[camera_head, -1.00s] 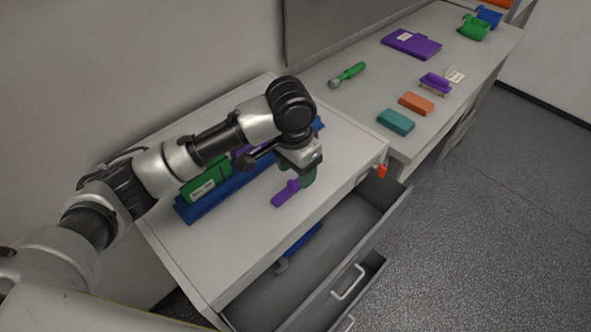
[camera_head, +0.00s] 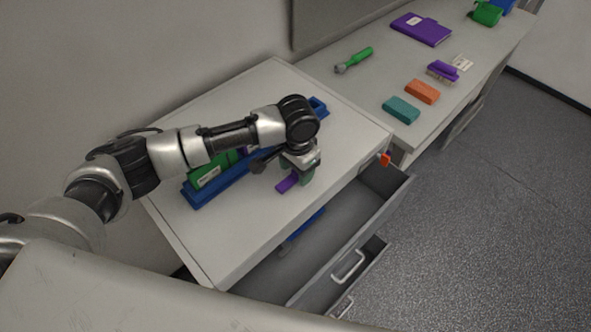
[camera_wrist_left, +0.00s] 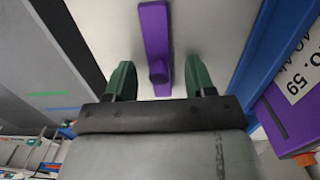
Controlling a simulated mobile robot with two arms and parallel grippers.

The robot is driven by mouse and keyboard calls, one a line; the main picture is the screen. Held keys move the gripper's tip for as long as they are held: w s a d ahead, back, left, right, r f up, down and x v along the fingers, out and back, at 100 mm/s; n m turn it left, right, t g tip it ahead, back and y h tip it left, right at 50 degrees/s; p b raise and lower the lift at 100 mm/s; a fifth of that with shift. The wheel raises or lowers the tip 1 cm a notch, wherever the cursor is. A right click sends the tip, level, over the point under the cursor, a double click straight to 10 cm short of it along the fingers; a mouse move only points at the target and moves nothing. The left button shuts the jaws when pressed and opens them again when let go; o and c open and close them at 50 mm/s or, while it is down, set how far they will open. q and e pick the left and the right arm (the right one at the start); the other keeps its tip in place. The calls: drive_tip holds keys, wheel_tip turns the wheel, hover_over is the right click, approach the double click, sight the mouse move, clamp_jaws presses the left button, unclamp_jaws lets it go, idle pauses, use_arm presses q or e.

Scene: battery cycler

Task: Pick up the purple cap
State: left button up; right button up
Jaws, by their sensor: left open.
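The purple cap (camera_head: 287,183) lies on the white cabinet top, near the edge above the open drawer. In the left wrist view the purple cap (camera_wrist_left: 154,35) is a long flat strip with a round knob near its lower end. My left gripper (camera_head: 304,176) is over the cap in the head view and hides part of it. In the left wrist view its two green fingers (camera_wrist_left: 161,78) are apart. The knob end shows in the gap between them, with nothing gripped. I cannot tell the exact height above the cap. My right gripper is not in view.
A blue rack (camera_head: 205,197) holding green and purple items stands beside the cap. An open grey drawer (camera_head: 340,218) with a blue tool (camera_head: 303,226) lies below the cabinet edge. Teal (camera_head: 401,109) and orange (camera_head: 422,91) blocks lie on the farther table.

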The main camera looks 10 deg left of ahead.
use_arm(q)
drive_tip(key=shift+f, duration=0.5)
drive_tip(key=shift+c, duration=0.3)
drive_tip(key=c, duration=0.9)
drive_tip(key=shift+c, duration=0.2)
